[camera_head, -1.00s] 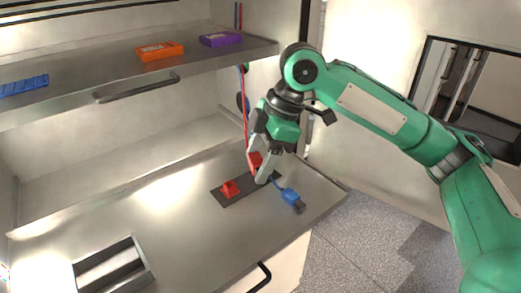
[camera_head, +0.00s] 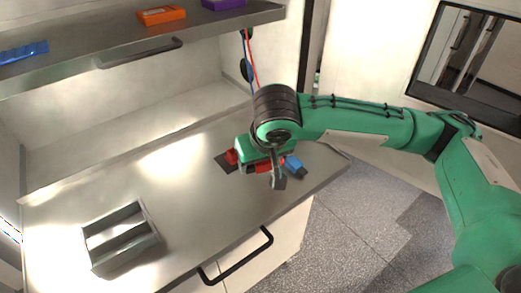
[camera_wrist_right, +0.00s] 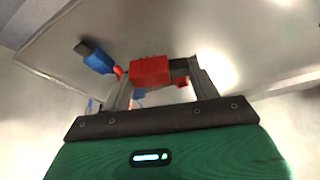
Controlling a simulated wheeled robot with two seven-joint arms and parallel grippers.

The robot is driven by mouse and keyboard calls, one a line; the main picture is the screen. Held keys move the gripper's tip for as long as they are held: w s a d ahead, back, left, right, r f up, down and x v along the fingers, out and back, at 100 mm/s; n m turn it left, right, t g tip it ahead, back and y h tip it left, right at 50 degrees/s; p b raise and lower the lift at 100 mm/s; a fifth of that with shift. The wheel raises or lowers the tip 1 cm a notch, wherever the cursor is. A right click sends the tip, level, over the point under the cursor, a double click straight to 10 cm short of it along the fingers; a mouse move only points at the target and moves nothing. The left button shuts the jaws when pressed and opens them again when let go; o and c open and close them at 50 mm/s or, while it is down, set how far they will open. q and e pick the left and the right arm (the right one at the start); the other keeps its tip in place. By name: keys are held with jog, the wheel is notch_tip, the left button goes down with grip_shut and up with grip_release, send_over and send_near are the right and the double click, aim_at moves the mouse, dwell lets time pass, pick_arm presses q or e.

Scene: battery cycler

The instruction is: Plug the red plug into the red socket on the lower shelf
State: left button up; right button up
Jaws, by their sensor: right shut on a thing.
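My right gripper (camera_head: 266,170) is shut on the red plug (camera_wrist_right: 150,70), a red block between its fingers in the right wrist view. In the head view only a strip of the red plug (camera_head: 263,169) shows past the gripper. The red socket (camera_head: 231,157) stands on a dark base plate (camera_head: 223,164) on the lower shelf (camera_head: 190,205), just left of the gripper. A small red part, likely this socket (camera_wrist_right: 182,81), shows beside the right finger in the wrist view. The gap between plug and socket is hidden. My left gripper is out of view.
A blue plug (camera_head: 295,165) lies just right of the gripper. A grey slotted tray (camera_head: 121,240) sits at the front left. The upper shelf (camera_head: 100,60) holds orange, purple and blue boxes. Red and blue cables (camera_head: 250,62) hang at the back. The middle of the lower shelf is clear.

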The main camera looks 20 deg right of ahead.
aim_at(259, 185)
jog(key=m, duration=0.1)
jog(key=f+m+h, duration=0.1)
jog(key=m, duration=0.1)
jog(key=shift+s+a+f+m, duration=0.15)
jog(key=shift+f+m, duration=0.15)
jog(key=shift+m, duration=0.1)
jog(key=shift+f+b, duration=2.35)
jog(key=shift+b, duration=0.3)
jog(key=o, duration=1)
jog(key=v, duration=1.4)
jog(key=shift+a, duration=0.15)
jog(key=shift+f, duration=0.1)
